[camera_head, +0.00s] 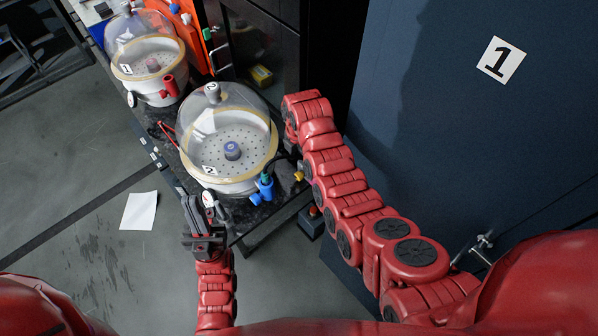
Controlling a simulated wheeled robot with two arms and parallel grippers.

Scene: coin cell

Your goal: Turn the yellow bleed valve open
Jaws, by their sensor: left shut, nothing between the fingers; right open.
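A small yellow part (299,176), which looks like the yellow bleed valve, shows at the right of the nearer vacuum chamber (225,185), partly beside my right arm. Its handle angle is too small to tell. A blue valve fitting (265,187) with a dark hose sits at the chamber's front right. My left gripper (200,205) is shut and empty at the chamber's front left, apart from the yellow part. My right arm reaches up past the chamber's right side. Its gripper is hidden behind the arm's far end.
A second domed chamber (147,60) with a red fitting stands behind on the dark bench (255,215). A black cabinet (270,50) stands behind the bench. A blue wall panel (450,130) is at right. A white sheet (139,211) lies on the open floor at left.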

